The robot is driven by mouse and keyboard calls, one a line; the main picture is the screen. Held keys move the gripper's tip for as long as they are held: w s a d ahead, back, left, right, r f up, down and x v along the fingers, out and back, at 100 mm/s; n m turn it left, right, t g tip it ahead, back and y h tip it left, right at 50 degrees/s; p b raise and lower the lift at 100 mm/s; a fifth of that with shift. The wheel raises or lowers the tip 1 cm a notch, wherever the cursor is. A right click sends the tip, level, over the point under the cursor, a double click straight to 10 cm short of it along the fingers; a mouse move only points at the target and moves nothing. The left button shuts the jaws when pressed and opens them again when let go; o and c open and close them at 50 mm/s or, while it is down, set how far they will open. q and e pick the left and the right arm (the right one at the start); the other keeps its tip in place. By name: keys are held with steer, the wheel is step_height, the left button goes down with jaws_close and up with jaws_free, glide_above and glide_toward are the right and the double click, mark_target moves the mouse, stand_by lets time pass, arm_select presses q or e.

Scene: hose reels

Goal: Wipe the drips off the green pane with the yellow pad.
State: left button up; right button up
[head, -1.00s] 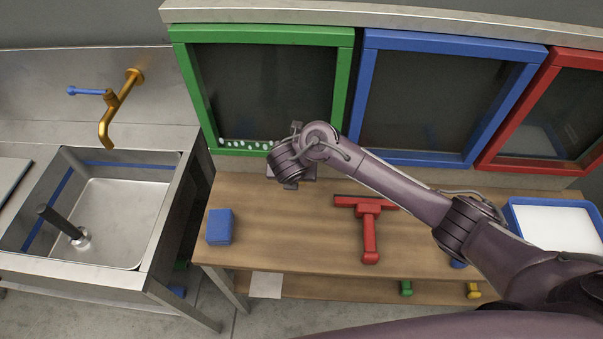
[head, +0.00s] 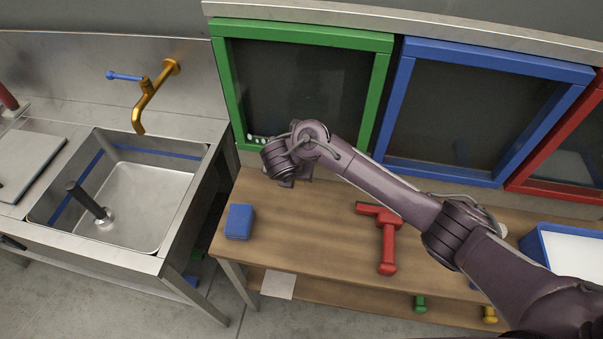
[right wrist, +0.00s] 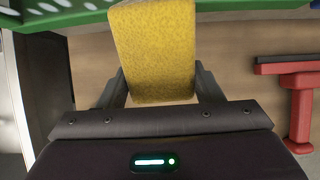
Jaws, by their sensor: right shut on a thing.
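The green pane (head: 300,88) is a dark panel in a green frame on the back wall. Several pale drips (head: 257,139) show low at its left; my right wrist hides the stretch beside them. In the right wrist view the green frame's lower bar (right wrist: 75,18) runs along the top, with whitish drips (right wrist: 47,7) at upper left. My right gripper (right wrist: 158,88) is shut on the yellow pad (right wrist: 155,50), whose far end overlaps the green bar; contact cannot be told. The head view hides the pad behind my wrist. My left gripper is not in view.
Blue (head: 445,115) and red (head: 550,150) framed panes stand to the right. The wooden bench below holds a blue block (head: 239,221) and a red squeegee (head: 388,245). A blue tray (head: 535,243) is at right, a sink (head: 135,205) with brass tap (head: 148,98) at left.

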steer(key=w+a+b, duration=0.4)
steer(key=a+b, duration=0.2)
steer(key=a, duration=0.7)
steer(key=shift+a, duration=0.2)
stand_by(1.0)
steer(key=shift+r, duration=0.1)
steer(key=s+a+p, duration=0.2)
steer(key=s+p, duration=0.3)
steer(key=s, duration=0.1)
steer(key=shift+s, duration=0.4)
steer(key=shift+w, duration=0.1)
stand_by(0.7)
